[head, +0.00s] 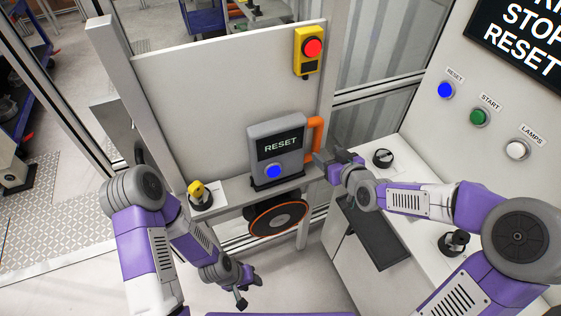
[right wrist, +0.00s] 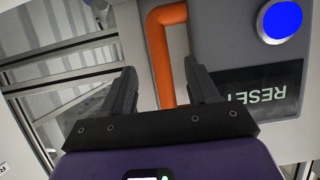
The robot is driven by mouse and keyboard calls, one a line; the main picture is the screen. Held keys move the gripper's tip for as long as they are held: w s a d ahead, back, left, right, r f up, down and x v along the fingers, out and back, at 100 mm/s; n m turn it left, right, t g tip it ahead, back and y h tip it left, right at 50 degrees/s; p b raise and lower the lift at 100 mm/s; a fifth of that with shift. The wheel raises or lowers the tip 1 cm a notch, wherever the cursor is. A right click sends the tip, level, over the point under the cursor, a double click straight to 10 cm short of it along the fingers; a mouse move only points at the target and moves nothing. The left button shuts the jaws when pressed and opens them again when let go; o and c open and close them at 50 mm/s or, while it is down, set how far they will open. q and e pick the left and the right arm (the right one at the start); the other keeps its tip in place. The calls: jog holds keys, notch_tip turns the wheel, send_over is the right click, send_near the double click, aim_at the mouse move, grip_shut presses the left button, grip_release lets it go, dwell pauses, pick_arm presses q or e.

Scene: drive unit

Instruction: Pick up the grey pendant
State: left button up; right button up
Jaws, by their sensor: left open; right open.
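The grey pendant (head: 278,153) stands upright on the narrow ledge in the head view, with a RESET label, a blue button (head: 274,171) and an orange handle (head: 315,137) on its right side. My right gripper (head: 322,163) is open at the handle. In the right wrist view the orange handle (right wrist: 162,45) passes between the two spread fingers, and the pendant's grey body (right wrist: 225,50) lies to the right. Whether a finger touches the handle I cannot tell. My left gripper (head: 250,291) is open and empty, low in front of the ledge.
A yellow-topped switch (head: 197,189) sits on the ledge left of the pendant. An orange-rimmed disc (head: 277,218) is below it. A yellow box with a red button (head: 309,50) is on the panel above. A white counter (head: 410,165) with black knobs is at right.

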aim_at(319, 145)
jog(key=shift+w+r, duration=0.1)
jog(key=shift+w, duration=0.15)
jog(key=shift+w+a, duration=0.2)
jog(key=shift+w, duration=0.1)
jog(key=x, duration=0.6)
jog(key=shift+w+a+p, duration=0.1)
jog(key=shift+w+p, duration=0.2)
grip_shut()
jog(key=shift+r, duration=0.1)
